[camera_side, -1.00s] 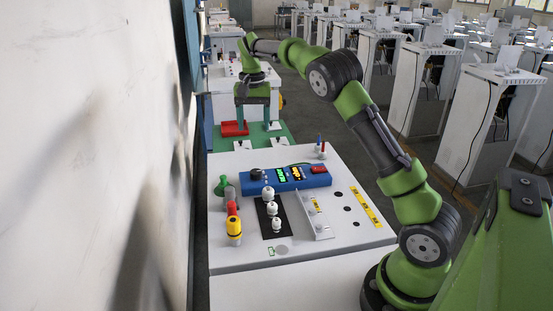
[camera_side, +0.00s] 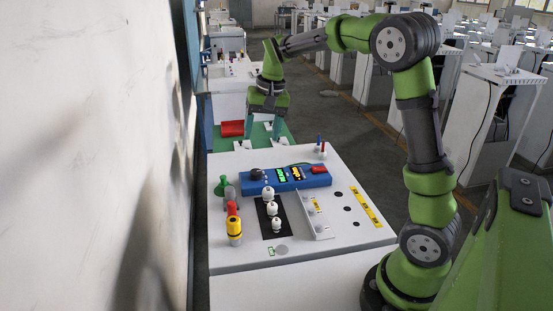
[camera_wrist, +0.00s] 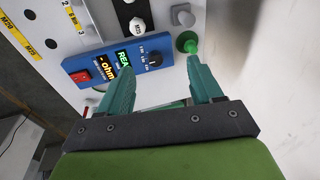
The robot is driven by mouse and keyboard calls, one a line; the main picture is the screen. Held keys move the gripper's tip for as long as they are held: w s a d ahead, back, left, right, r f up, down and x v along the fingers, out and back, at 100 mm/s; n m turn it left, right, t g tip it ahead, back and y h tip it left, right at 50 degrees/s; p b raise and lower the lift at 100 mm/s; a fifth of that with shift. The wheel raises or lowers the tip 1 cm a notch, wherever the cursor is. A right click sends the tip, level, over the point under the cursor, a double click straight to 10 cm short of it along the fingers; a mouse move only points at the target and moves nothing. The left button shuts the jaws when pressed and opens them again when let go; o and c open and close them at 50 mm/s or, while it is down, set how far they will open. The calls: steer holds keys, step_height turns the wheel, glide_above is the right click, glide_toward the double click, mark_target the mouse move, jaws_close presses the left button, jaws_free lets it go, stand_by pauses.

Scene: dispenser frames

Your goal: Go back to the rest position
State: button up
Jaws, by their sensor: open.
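My gripper (camera_side: 263,138) is open and hangs with its fingers pointing down, above the area between the green mat and the white work table. In the wrist view my gripper's two teal fingers (camera_wrist: 162,68) are spread apart with nothing between them. Beyond them are the blue meter box (camera_wrist: 115,62) and a green knobbed piece (camera_wrist: 187,43). My arm is raised, with its elbow high at the right of the side view.
The white table (camera_side: 352,232) holds the blue meter box (camera_side: 284,178), white bulb-like pieces (camera_side: 271,209), a yellow-and-red piece (camera_side: 234,226) and an angled metal bracket (camera_side: 315,214). A red block (camera_side: 232,128) sits on the green mat (camera_side: 223,146). A wall (camera_side: 90,150) stands close at left.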

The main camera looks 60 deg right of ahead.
steer(key=s+a+r+n+t, duration=0.1)
steer(key=s+a+n+t, duration=0.1)
steer(key=s+a, duration=0.5)
steer(key=s+a+r+n+t+y, duration=0.1)
steer(key=s+a+r+n+t, duration=0.1)
steer(key=s+a, duration=0.5)
steer(key=s+t, duration=0.1)
steer(key=s, duration=0.4)
steer(key=shift+s+a+n, duration=0.2)
steer(key=shift+a+n, duration=0.2)
steer(key=shift+o, duration=0.3)
